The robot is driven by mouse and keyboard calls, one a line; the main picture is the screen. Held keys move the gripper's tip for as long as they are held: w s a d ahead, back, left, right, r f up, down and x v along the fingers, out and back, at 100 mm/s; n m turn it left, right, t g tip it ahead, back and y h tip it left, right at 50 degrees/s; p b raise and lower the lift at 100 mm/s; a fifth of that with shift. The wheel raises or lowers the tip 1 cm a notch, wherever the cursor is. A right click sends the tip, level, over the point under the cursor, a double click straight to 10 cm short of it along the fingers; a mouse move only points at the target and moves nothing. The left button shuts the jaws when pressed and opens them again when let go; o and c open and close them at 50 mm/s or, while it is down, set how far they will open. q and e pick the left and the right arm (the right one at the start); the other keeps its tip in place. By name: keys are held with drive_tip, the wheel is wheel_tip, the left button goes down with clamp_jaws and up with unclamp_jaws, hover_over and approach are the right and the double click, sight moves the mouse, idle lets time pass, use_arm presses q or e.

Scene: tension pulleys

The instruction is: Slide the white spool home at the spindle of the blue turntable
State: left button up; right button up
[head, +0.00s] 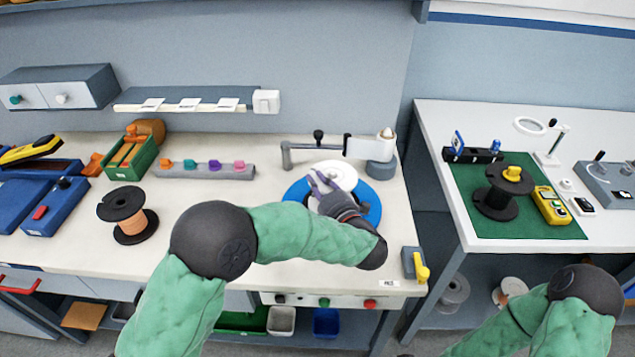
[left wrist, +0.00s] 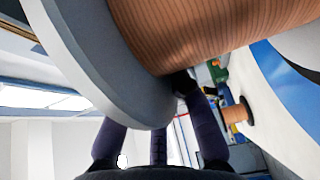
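The white spool (head: 343,172) is at the blue turntable (head: 373,207) on the left bench. In the left wrist view its pale flange (left wrist: 85,55) and copper-coloured winding (left wrist: 215,35) loom close. My left gripper (head: 322,186) reaches over the near left side of the spool. In the left wrist view its fingers (left wrist: 160,115) lie on both sides of the flange rim, shut on it. The turntable's blue and white surface (left wrist: 275,75) shows at the right of that view. The spindle is hidden, so I cannot tell how the spool sits on it. My right gripper is out of view.
A grey bracket arm (head: 318,150) and a post (head: 380,167) stand behind the turntable. A black spool with copper wire (head: 130,215) stands left, also in the wrist view (left wrist: 237,113). A yellow-handled switch (head: 418,267) is at the front right corner.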

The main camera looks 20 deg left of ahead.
use_arm(q)
drive_tip(key=o, duration=0.3)
drive_tip(key=shift+f, duration=0.25)
drive_tip(key=shift+s, duration=0.1)
drive_tip(key=v, duration=1.2)
